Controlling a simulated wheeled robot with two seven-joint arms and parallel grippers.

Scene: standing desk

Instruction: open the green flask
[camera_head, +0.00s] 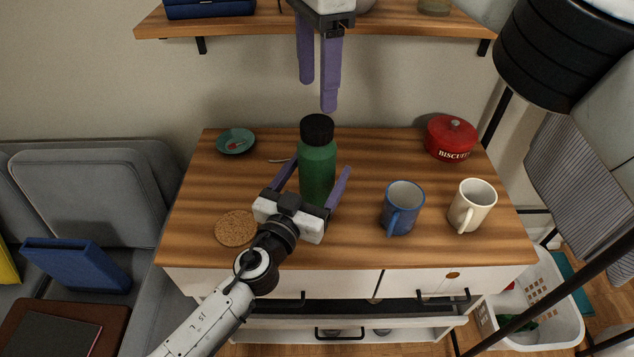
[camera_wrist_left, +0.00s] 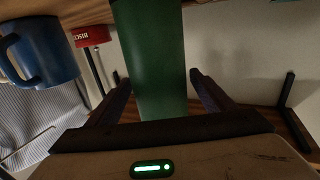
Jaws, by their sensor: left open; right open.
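The green flask (camera_head: 317,172) stands upright on the wooden desk top, with its black cap (camera_head: 317,129) on. My left gripper (camera_head: 320,166) is open, with one finger on each side of the flask's body. In the left wrist view, the flask's green body (camera_wrist_left: 152,50) shows upside down between the open fingers (camera_wrist_left: 160,80), and its cap is hidden. I cannot tell whether the fingers touch it. My right gripper (camera_head: 318,95) is open and empty, its fingers pointing down just above the cap.
A blue mug (camera_head: 402,208), a cream mug (camera_head: 472,206) and a red biscuit tin (camera_head: 451,138) stand to the right on the desk (camera_head: 350,248). A teal dish (camera_head: 236,141) and a cork coaster (camera_head: 236,228) lie to the left. A wall shelf (camera_head: 400,22) is above, behind my right gripper.

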